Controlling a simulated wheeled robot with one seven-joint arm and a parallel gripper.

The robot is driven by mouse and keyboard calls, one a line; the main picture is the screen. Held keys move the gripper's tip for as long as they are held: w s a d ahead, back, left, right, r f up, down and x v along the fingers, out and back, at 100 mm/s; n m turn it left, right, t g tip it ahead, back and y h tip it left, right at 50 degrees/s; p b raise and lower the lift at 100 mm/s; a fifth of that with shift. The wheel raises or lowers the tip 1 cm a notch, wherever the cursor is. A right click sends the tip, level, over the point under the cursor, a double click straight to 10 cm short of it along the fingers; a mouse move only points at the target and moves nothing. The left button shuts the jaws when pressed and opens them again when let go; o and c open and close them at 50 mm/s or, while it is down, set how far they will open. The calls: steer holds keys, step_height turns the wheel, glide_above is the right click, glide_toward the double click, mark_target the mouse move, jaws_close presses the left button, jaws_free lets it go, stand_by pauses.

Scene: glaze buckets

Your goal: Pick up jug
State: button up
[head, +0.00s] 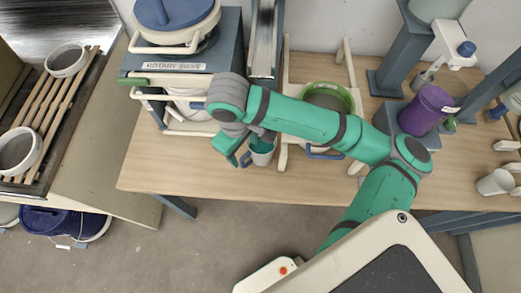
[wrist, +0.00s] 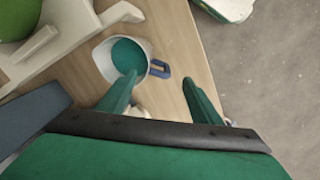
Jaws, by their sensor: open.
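The jug (wrist: 106,58) is white with a blue handle (wrist: 160,69) and holds teal liquid. It stands upright on the wooden table near its front edge. In the head view the jug (head: 263,156) is partly hidden by my arm. My gripper (wrist: 160,80) is open and empty, pointing down at the handle side of the jug. In the wrist view the handle shows between the two fingertips, and the left finger overlaps the jug's rim. I cannot tell whether the fingers touch it. In the head view my gripper (head: 238,158) is just left of the jug.
The rotary sieve stand (head: 222,52) is behind left. A green-rimmed bucket (head: 345,97) sits on a cream frame just right of the jug. A purple bucket (head: 424,112) and a small white cup (head: 496,182) are farther right. The table front (head: 165,172) is clear at left.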

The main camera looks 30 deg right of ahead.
glide_above(247, 163)
steer(key=f, duration=0.4)
steer(key=shift+s+a+f, duration=0.2)
steer(key=shift+s+a, duration=0.05)
steer(key=shift+s, duration=0.1)
steer(key=shift+w+d+f, duration=0.1)
steer(key=shift+w+f, duration=0.1)
steer(key=shift+f, duration=1.2)
steer(key=shift+w+d+f, duration=0.1)
steer(key=shift+w+f, duration=0.1)
steer(key=shift+f, duration=1.2)
jaws_close()
